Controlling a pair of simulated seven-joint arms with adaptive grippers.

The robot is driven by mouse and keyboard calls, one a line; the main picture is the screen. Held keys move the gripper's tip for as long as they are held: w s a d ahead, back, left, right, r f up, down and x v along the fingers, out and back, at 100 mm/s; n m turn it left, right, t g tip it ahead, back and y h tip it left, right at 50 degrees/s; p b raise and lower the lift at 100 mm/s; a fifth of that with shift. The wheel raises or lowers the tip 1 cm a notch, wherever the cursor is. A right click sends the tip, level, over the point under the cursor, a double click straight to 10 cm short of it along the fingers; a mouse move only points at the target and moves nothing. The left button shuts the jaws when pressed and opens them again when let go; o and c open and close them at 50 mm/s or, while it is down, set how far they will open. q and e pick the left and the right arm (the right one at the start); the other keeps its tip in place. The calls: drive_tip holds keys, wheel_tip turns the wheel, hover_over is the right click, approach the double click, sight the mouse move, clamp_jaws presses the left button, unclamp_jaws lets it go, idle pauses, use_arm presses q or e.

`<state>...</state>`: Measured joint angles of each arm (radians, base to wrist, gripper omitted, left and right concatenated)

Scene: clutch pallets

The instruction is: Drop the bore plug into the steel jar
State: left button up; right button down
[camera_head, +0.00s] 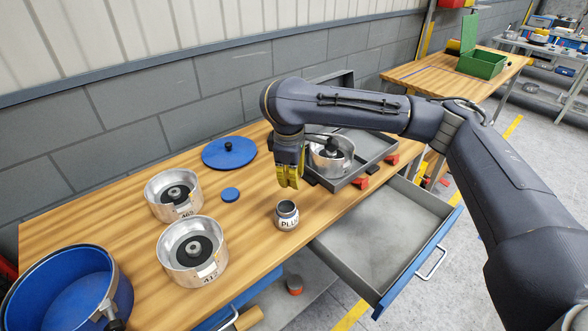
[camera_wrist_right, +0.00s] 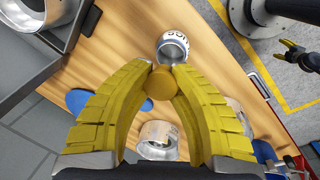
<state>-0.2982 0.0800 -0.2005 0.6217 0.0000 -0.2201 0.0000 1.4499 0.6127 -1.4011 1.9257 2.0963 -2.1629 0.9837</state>
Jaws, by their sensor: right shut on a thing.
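The steel jar (camera_head: 287,217) stands upright and open on the wooden bench, with a label that seems to read PLUG. It also shows in the right wrist view (camera_wrist_right: 173,48), just beyond the fingertips. My right gripper (camera_head: 289,182) is above the bench, a little behind the jar in the head view. Its yellow fingers are shut on the bore plug (camera_wrist_right: 161,83), a round brass-coloured piece. The plug is apart from the jar and cannot be made out in the head view. A gripper that looks like my left one (camera_wrist_right: 299,56) is small at the wrist view's right edge; its opening is unclear.
Two metal pots (camera_head: 174,195) (camera_head: 192,251) with dark hubs stand left of the jar. A small blue disc (camera_head: 230,194) and large blue lid (camera_head: 229,152) lie behind. A blue drum (camera_head: 68,291) is at front left. A grey tray (camera_head: 378,150) holds another pot. An open drawer (camera_head: 385,235) juts out at right.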

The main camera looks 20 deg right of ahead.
drive_tip(key=shift+f, duration=2.5)
drive_tip(key=c, duration=1.2)
unclamp_jaws()
wheel_tip(320, 180, up, 12)
drive_tip(key=s+a, duration=0.1)
drive_tip(key=shift+s, duration=0.35)
drive_tip(key=shift+f, duration=0.1)
